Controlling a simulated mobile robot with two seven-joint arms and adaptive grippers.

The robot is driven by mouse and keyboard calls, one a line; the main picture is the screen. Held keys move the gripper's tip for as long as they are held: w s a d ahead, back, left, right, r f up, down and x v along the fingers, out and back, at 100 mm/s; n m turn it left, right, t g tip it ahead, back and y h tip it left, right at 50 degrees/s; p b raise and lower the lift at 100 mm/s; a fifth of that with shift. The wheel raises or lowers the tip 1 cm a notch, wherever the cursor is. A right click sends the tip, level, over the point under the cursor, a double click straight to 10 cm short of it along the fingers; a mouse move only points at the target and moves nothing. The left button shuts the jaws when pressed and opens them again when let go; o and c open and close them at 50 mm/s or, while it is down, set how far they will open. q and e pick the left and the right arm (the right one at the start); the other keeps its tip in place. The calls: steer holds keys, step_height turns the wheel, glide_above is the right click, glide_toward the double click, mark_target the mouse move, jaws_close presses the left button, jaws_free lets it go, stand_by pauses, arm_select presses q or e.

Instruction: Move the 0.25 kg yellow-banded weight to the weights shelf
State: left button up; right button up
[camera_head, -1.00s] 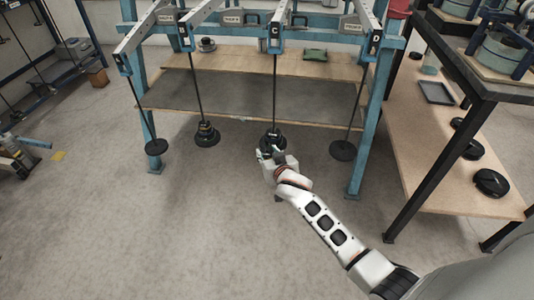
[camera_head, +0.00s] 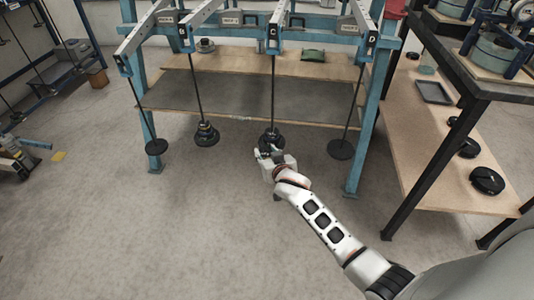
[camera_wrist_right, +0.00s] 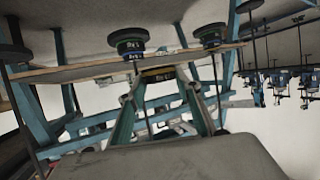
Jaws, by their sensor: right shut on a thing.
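My right gripper (camera_head: 265,154) is just in front of and below the weight stack on lever C (camera_head: 271,137). In the right wrist view, which is upside down, its fingers (camera_wrist_right: 160,82) are shut on a dark flat piece with a thin yellowish edge, the yellow-banded weight (camera_wrist_right: 158,74) as far as I can tell. The C stack (camera_wrist_right: 128,40) shows green and blue bands there, and seems apart from the held weight. A low wooden shelf (camera_head: 423,158) with black weights stands at the right; no label shows whether it is the weights shelf. My left gripper is out of view.
Lever B carries another banded stack (camera_head: 206,134). Plain discs hang at A (camera_head: 156,147) and D (camera_head: 341,149). Thin rods hang from the blue frame (camera_head: 367,125). A dark table leg (camera_head: 425,184) stands before the right shelf. The floor in front is clear.

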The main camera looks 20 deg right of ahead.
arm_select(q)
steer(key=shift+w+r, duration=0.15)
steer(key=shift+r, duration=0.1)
arm_select(e)
steer(key=shift+a+r, duration=0.1)
steer(key=shift+r, duration=0.1)
steer(key=shift+s+a+p, duration=0.3)
steer(key=shift+s+a, duration=0.1)
steer(key=shift+s, duration=0.3)
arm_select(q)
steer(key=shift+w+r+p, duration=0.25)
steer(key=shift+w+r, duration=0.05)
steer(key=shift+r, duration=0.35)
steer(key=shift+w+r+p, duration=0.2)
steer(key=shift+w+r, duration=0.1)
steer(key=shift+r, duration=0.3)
arm_select(e)
steer(key=shift+s+a, duration=0.55)
steer(key=shift+s, duration=0.35)
steer(key=shift+s+a, duration=0.5)
steer(key=shift+s, duration=0.35)
